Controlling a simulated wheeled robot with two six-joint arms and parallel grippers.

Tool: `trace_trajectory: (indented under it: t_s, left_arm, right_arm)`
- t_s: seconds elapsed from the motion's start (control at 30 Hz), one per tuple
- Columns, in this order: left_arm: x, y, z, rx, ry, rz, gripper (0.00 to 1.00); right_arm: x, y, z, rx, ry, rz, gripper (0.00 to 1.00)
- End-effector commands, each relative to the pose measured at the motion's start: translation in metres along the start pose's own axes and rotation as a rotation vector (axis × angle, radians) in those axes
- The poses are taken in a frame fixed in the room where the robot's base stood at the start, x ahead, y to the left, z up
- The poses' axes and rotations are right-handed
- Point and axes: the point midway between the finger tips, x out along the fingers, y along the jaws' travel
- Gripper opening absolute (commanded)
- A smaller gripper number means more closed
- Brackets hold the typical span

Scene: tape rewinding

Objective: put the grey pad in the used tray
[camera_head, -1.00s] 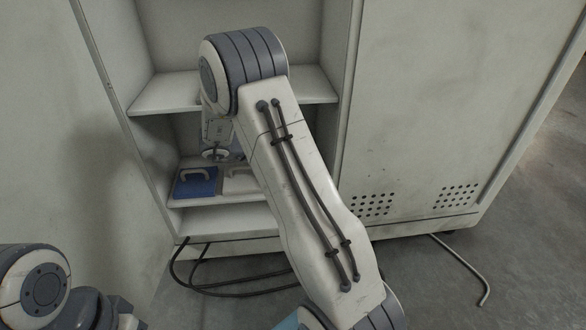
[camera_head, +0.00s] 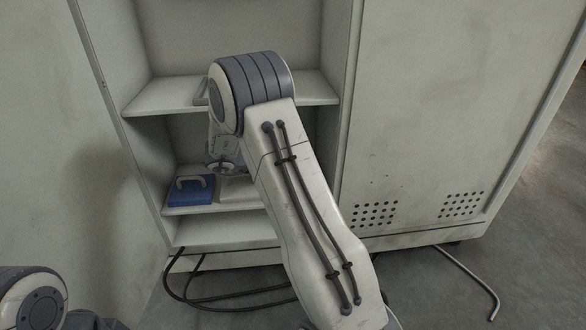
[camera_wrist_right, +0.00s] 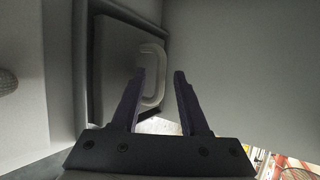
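In the right wrist view a flat grey pad (camera_wrist_right: 122,62) with a pale loop handle (camera_wrist_right: 158,72) lies within a dark-rimmed frame. My right gripper (camera_wrist_right: 160,76) is open. The handle shows at its left finger and partly between the fingers; I cannot tell whether they touch. A pale grey piece (camera_head: 236,190) is partly hidden behind that arm, beside a blue pad (camera_head: 192,191) with a grey handle. I cannot tell which thing is the used tray. My left gripper is out of view.
An open cabinet holds an upper shelf (camera_head: 160,95) and a lower one (camera_head: 215,232). A small rimmed item (camera_head: 201,92) shows on the upper shelf beside my arm. A closed perforated door (camera_head: 430,130) stands at right. Black cables (camera_head: 225,301) lie on the floor.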

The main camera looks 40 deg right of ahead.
Motion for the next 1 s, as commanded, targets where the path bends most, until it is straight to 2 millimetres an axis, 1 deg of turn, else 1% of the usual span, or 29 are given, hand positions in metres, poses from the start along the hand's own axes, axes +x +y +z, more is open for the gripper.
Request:
trace_trajectory:
  t_s: [0.27, 0.37, 0.47, 0.6, 0.8, 0.9, 1.0]
  left_arm:
    - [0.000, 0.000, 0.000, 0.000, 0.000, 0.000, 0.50]
    - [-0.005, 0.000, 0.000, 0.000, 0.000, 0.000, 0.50]
    - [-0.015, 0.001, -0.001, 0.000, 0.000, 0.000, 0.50]
    - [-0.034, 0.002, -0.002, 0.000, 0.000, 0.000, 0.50]
    - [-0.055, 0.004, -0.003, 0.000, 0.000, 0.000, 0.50]
    - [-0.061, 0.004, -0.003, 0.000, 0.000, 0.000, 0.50]
    - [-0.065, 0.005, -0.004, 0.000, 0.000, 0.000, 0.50]
  right_arm:
    - [0.000, -0.001, 0.000, 0.001, 0.000, 0.000, 0.44]
    - [-0.006, -0.003, 0.001, 0.000, -0.002, 0.000, 0.44]
    - [-0.022, -0.005, 0.002, -0.002, -0.004, 0.001, 0.44]
    - [-0.052, -0.007, 0.003, -0.002, -0.004, 0.002, 0.44]
    - [-0.094, -0.006, 0.002, -0.002, -0.003, 0.000, 0.44]
    - [-0.108, -0.004, 0.002, -0.002, -0.003, 0.000, 0.44]
    - [-0.117, -0.003, 0.001, -0.001, -0.001, 0.000, 0.44]
